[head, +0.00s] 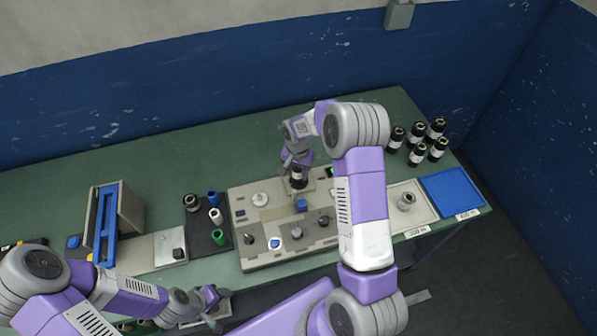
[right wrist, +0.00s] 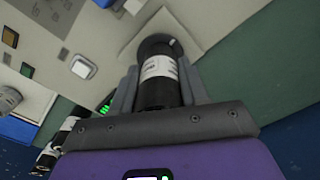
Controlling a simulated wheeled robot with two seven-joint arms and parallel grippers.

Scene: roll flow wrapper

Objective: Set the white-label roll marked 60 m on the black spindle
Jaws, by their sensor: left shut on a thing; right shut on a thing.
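My right gripper (head: 297,162) is shut on a black roll (head: 298,181) with a white label, over the back right part of the beige machine panel (head: 262,262). In the right wrist view the roll (right wrist: 160,69) stands between the two fingers of my right gripper (right wrist: 160,92). Its far end is at a dark round part on a pale square plate (right wrist: 190,48). I cannot tell if the roll sits on a spindle there, and the label's print is too small to read. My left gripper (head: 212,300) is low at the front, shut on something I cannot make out.
Several black rolls with white labels (head: 418,154) stand at the back right. A pale tray (head: 424,213) holding a grey part and a blue tray (head: 453,193) lie right of the panel. A dark mat (head: 203,240) with small coloured spools and a blue-framed stand (head: 130,214) are left.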

